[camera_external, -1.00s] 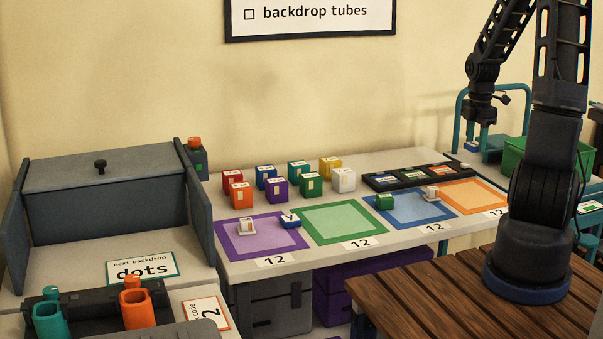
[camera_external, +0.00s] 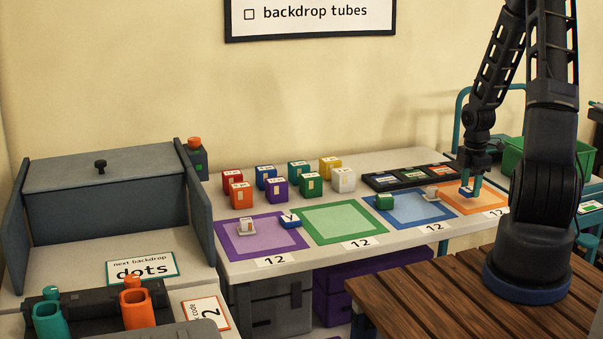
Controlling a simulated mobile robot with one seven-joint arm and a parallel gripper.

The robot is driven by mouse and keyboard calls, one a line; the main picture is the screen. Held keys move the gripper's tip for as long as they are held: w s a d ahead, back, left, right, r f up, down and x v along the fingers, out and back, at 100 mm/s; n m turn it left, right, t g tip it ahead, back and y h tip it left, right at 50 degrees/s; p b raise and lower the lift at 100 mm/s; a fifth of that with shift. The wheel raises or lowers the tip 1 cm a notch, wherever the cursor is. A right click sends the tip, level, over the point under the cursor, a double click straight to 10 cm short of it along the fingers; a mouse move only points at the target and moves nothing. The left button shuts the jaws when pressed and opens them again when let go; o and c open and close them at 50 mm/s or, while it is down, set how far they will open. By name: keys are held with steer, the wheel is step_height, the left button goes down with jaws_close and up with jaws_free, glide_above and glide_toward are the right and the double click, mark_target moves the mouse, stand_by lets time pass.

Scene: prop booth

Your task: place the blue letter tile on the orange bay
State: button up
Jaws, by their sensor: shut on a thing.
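My gripper (camera_external: 470,187) has teal fingers and points down over the orange bay (camera_external: 488,205) at the right end of the table. It is shut on a small blue tile (camera_external: 468,193), mostly hidden by the fingers. The tile is low over the bay's left part; I cannot tell whether it touches the surface. Its letter is not readable. Another blue tile with a white lettered face (camera_external: 291,220) lies at the right side of the purple bay (camera_external: 262,245).
A pale tile (camera_external: 431,193) and a green block (camera_external: 384,202) are by the blue bay (camera_external: 420,212). The green bay (camera_external: 345,226) is empty. Several coloured blocks stand behind it. A dark tray (camera_external: 397,182) lies just behind the blue and orange bays.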

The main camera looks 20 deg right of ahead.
steer(key=shift+f, duration=1.05)
steer(key=o, duration=0.9)
steer(key=shift+f, duration=0.1)
steer(key=shift+o, duration=0.2)
step_height(320, 180, up, 11)
step_height(320, 180, up, 18)
steer(key=m+t+h, duration=0.2)
steer(key=m, duration=0.7)
glide_above(470, 189)
steer(key=s+a, duration=0.7)
steer(key=a, duration=0.3)
steer(key=s+a+r+m+t+y, duration=0.1)
steer(key=s+a+r+m, duration=0.3)
steer(key=s, duration=0.3)
steer(key=s+a+r+m+t+y, duration=0.1)
steer(key=s+a+r+m, duration=0.3)
steer(key=s+r+m, duration=0.1)
steer(key=shift+s+r+t, duration=0.3)
steer(key=shift+s+r, duration=0.15)
steer(key=shift+s, duration=0.65)
